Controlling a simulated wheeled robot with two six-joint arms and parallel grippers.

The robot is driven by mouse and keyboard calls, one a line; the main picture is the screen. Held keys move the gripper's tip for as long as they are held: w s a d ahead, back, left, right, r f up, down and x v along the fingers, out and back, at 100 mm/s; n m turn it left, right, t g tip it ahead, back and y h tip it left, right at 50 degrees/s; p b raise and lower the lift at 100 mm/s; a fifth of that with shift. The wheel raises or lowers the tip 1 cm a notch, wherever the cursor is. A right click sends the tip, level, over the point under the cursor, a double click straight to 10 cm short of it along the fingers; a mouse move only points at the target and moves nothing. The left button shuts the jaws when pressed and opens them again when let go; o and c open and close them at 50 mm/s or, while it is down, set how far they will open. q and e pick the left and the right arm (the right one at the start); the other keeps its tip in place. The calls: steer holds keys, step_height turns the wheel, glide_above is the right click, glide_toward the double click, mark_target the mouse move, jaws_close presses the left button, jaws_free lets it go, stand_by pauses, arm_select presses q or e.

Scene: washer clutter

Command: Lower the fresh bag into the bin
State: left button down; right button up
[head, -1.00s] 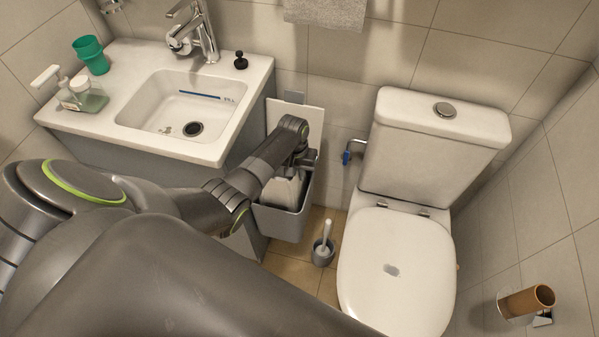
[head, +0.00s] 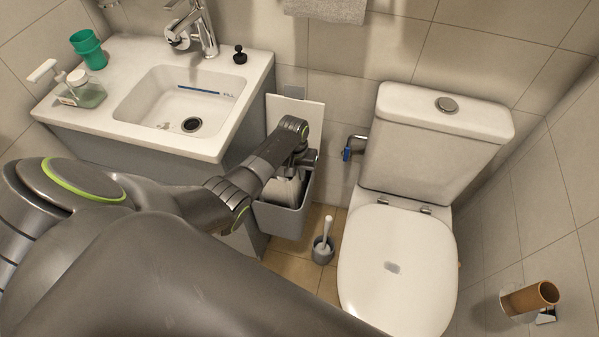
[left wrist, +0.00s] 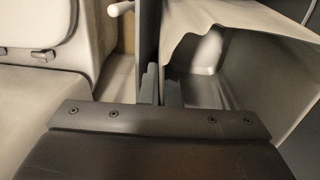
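The bin (head: 282,218) is a grey box on the side of the washbasin cabinet, with its pale lid (head: 310,117) raised behind it. The fresh bag (head: 287,190) is pale and sits within the bin's mouth, partly hidden by my left gripper (head: 301,160). In the left wrist view, the bag (left wrist: 228,42) spreads right with a wavy open edge. My left gripper's fingers (left wrist: 161,85) are close together at the bag's left edge and seem shut on it, beside a dark upright panel. The bag's bottom is hidden. My right gripper is not in view.
The toilet (head: 398,270) stands right of the bin, with a toilet brush (head: 324,240) on the floor between. The washbasin (head: 180,105) is at left, with a soap bottle (head: 80,92) and green cup (head: 89,50). A cardboard roll (head: 530,297) is at lower right.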

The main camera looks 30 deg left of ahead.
arm_select(q)
steer(key=shift+f, duration=0.1)
steer(key=shift+f+b, duration=0.7)
steer(key=shift+f, duration=0.3)
steer(key=shift+f+b, duration=0.7)
steer(key=shift+f, duration=0.4)
steer(key=shift+f+b, duration=0.7)
steer(key=shift+f, duration=0.25)
steer(key=shift+f+b, duration=0.75)
steer(key=shift+f, duration=0.2)
